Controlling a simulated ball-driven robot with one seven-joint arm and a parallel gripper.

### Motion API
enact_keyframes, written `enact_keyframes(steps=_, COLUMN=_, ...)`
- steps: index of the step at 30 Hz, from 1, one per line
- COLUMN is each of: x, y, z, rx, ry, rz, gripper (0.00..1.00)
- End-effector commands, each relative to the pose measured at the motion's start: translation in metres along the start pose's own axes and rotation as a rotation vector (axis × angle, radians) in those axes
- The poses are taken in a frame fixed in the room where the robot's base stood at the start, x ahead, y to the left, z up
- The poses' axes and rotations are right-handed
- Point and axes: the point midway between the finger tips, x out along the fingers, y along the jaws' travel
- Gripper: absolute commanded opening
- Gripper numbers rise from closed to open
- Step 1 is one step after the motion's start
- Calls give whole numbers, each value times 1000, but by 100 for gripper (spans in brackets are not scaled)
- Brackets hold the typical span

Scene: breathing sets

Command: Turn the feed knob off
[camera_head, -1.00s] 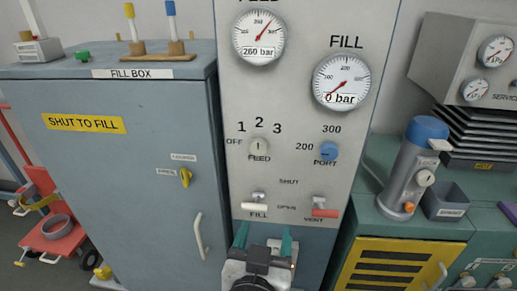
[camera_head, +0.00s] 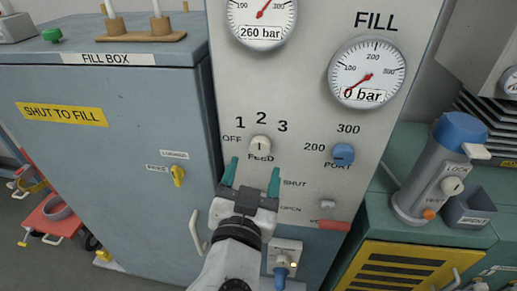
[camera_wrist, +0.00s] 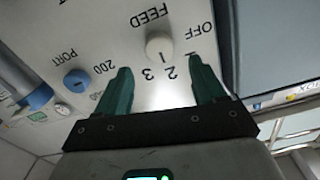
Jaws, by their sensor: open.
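The feed knob (camera_head: 260,146) is a small cream knob on the panel, labelled FEED below, with OFF, 1, 2 and 3 around it. Its dark mark stands about upright, seemingly toward the 2. It also shows upside down in the wrist view (camera_wrist: 159,47). My gripper (camera_head: 252,174) is open and empty, with two green fingers pointing at the panel just below the knob in the head view. In the wrist view the knob lies between the fingertips (camera_wrist: 159,67) and a little beyond them. I see no contact; the remaining gap is hard to judge.
The blue port knob (camera_head: 343,154) is to the right of the feed knob. The feed gauge (camera_head: 261,18) reads 260 bar and the fill gauge (camera_head: 367,72) 0 bar. The red-handled vent lever (camera_head: 334,225) is lower right. The grey fill box (camera_head: 110,150) stands left.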

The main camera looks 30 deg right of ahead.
Motion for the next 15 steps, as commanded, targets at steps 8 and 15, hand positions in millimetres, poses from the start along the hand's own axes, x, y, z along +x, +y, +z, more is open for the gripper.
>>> enact_keyframes(steps=8, x=44, y=0, z=-2, rx=-1, ry=0, rz=3, gripper=69)
enact_keyframes(steps=15, x=57, y=0, z=0, rx=1, ry=-1, rz=0, gripper=69)
